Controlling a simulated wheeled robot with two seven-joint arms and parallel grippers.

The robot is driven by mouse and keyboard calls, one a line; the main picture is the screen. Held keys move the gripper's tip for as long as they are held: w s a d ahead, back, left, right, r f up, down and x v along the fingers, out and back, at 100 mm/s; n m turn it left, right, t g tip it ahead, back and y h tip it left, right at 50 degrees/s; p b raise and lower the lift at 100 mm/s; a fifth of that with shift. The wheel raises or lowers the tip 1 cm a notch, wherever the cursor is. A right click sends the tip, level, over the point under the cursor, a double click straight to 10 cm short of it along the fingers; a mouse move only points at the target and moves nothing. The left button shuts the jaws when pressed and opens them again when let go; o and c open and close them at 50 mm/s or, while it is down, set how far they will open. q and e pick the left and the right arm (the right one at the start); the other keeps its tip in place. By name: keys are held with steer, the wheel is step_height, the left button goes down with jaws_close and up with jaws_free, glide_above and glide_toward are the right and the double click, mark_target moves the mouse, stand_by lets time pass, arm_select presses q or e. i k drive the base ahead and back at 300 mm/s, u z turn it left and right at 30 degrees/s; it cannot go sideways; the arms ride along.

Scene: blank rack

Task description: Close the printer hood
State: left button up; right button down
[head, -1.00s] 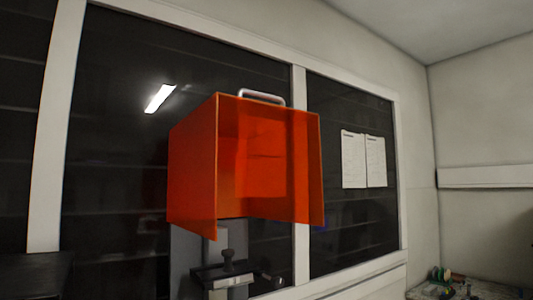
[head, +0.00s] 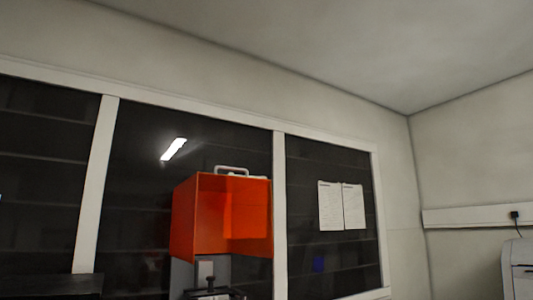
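The printer hood (head: 199,213) is a translucent orange box with an open front and a silver handle (head: 231,170) on top. It stands raised, in front of the dark window, left of the middle of the head view. Below it is part of the grey printer (head: 183,274), with a dark knob and platform cut off by the bottom edge. Neither of my grippers shows in the view.
A dark flat surface (head: 50,287) is at the bottom left. White frame posts divide the dark glazing, and two paper sheets (head: 330,206) hang on the right pane. A light-coloured machine (head: 520,268) stands at the right edge.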

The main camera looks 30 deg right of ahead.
mark_target(212, 213)
steer(key=z, duration=1.15)
steer(key=i, duration=0.85)
steer(key=u, duration=0.2)
